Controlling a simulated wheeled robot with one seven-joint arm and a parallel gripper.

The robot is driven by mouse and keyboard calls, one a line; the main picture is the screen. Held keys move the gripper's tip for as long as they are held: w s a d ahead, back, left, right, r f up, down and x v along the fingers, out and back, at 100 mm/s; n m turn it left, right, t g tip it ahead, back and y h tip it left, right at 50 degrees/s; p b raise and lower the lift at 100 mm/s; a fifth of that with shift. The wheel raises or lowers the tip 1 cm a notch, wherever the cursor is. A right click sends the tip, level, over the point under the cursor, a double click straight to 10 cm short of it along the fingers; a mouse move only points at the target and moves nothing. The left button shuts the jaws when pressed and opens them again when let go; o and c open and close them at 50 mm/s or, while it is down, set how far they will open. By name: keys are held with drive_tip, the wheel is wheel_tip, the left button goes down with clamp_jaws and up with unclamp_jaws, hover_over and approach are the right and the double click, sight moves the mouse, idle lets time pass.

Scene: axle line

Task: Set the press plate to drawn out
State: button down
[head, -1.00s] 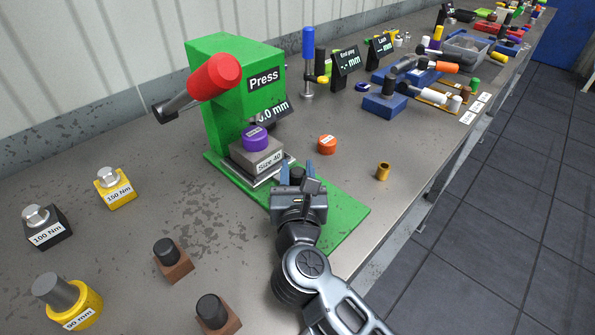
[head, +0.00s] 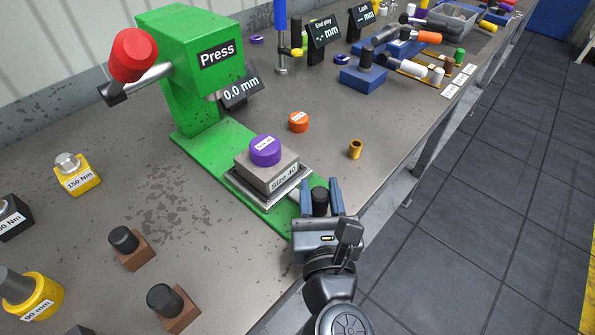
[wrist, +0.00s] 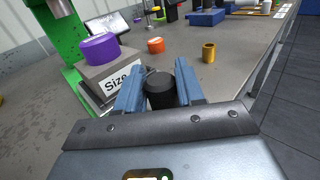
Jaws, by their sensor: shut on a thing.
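The press plate (head: 240,189) is a thin silver slab on the green press base (head: 195,150), out toward the front, clear of the press head. It carries a grey block labelled "Size 40" (head: 266,170) with a purple cap (head: 265,150) on top. My gripper (head: 320,197) is at the plate's front, its blue fingers shut around a black knob (head: 320,203). The wrist view shows the knob (wrist: 160,88) between both fingers. The knob's joint to the plate is mostly hidden by the fingers.
The press has a red-knobbed lever (head: 134,55) and a "0.0 mm" display (head: 241,92). An orange cap (head: 299,122) and a brass bushing (head: 355,149) stand to the right. Brown blocks with black knobs (head: 131,250) stand at left. The bench edge is close to my gripper.

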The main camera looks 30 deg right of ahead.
drive_tip(key=shift+s+d, duration=0.3)
drive_tip(key=shift+s, duration=0.6)
drive_tip(key=shift+s+d, duration=0.25)
drive_tip(key=shift+s, duration=0.6)
drive_tip(key=c, duration=0.8)
unclamp_jaws()
drive_tip(key=shift+s, duration=0.1)
drive_tip(key=b+v, duration=0.2)
drive_tip(key=v, duration=0.5)
drive_tip(key=shift+s+a+b, duration=0.15)
drive_tip(key=shift+s+b, duration=0.15)
drive_tip(key=shift+s, duration=0.1)
